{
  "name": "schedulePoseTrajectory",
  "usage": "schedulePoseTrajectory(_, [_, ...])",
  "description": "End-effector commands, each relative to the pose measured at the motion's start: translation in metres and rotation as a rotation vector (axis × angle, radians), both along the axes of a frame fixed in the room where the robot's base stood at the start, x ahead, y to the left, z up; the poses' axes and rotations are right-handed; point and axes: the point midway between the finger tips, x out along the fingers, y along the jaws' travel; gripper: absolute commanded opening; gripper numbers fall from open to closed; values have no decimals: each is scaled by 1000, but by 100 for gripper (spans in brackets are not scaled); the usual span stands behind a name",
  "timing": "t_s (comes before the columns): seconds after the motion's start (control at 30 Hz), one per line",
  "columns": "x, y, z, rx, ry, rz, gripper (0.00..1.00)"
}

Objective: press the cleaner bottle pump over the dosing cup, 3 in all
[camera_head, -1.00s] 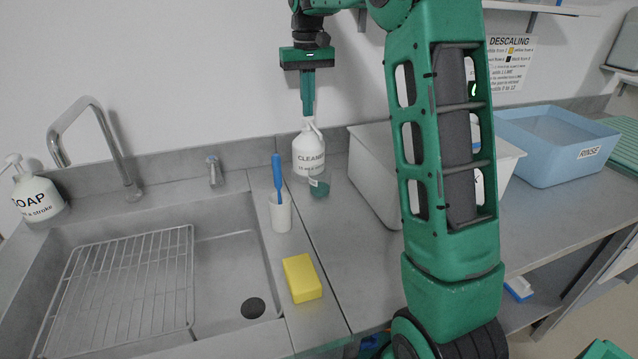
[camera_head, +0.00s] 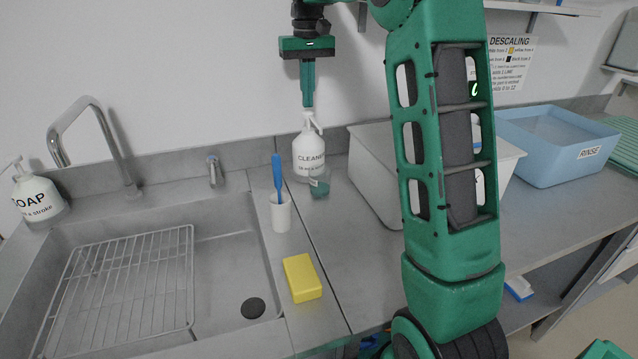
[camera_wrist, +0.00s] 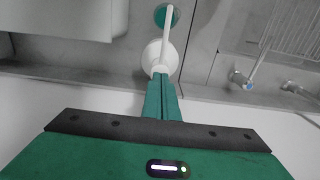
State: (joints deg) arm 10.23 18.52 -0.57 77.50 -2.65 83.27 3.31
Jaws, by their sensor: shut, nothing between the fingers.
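The white cleaner bottle (camera_head: 308,155) stands upright on the counter beside the sink, against the back wall. Its white pump head (camera_head: 309,117) points toward the front; in the wrist view the long nozzle (camera_wrist: 167,30) reaches over the dosing cup. The small dosing cup (camera_head: 319,187) stands just in front of the bottle and shows teal; it also shows in the wrist view (camera_wrist: 168,15). Its fill level is unclear. My gripper (camera_head: 308,104) is shut and empty, pointing down directly over the pump head. Whether the fingertips touch the pump top is unclear.
A white cup with a blue brush (camera_head: 281,213) and a yellow sponge (camera_head: 302,278) are left of the counter seam. A grey-white bin (camera_head: 372,175) stands close right of the bottle, partly behind my arm. The blue rinse tub (camera_head: 556,150) is farther right. A soap bottle (camera_head: 38,195) is far left.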

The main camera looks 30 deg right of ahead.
Motion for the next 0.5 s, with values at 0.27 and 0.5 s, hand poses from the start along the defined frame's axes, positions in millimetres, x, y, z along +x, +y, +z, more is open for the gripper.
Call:
schedulePoseTrajectory(0.27, [0, 0, -2, 0, 0, 0, 0])
schedulePoseTrajectory(0.5, [0, 0, -10, 0, 1, 0, 0])
